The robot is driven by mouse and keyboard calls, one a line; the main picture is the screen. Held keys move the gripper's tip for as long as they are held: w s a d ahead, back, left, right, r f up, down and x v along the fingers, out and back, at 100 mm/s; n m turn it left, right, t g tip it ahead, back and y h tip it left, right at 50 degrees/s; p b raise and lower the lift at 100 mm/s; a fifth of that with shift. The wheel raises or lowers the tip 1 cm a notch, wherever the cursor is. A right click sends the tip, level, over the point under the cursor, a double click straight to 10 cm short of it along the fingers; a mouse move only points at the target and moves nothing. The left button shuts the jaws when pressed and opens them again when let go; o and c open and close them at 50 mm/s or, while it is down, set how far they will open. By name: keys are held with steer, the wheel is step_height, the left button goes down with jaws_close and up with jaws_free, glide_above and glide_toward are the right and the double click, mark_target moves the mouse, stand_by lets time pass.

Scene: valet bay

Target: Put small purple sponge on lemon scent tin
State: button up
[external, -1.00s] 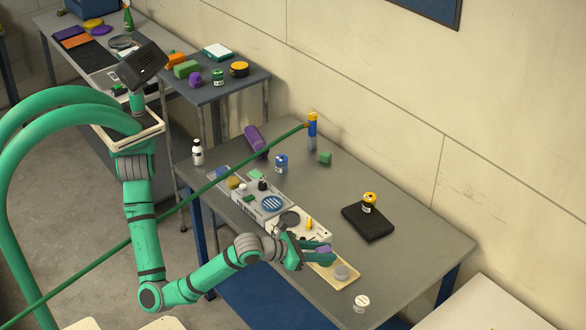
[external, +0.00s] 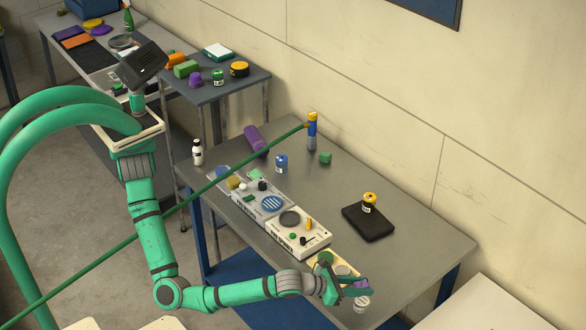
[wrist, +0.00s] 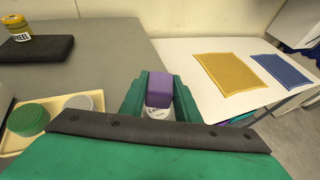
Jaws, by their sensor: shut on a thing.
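The small purple sponge (external: 361,284) is held between the fingers of my gripper (external: 357,288), which is shut on it. In the wrist view the sponge (wrist: 160,86) shows between the green fingertips. A white tin (external: 361,304) stands near the table's front right edge. The sponge is over this tin or very close to it; I cannot tell whether they touch. In the wrist view the tin (wrist: 157,112) shows just below the sponge, partly hidden by the fingers. Its label starts with "L", and the rest is hidden.
A cream tray (wrist: 16,147) with a green round tin (wrist: 28,118) and a grey one (wrist: 78,102) lies beside the gripper. A yellow-lidded jar (external: 370,198) stands on a black pad (external: 353,224). A white bench with yellow (wrist: 228,73) and blue cloths (wrist: 284,69) is to the right.

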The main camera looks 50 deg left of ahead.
mark_target(362, 301)
steer(key=shift+w+d+f, duration=0.35)
steer(key=shift+d+f, duration=0.1)
steer(key=shift+f, duration=1.65)
steer(key=shift+f, duration=0.15)
steer(key=o, duration=1)
steer(key=shift+s+r, duration=0.1)
steer(key=shift+r, duration=0.1)
steer(key=v, duration=1.2)
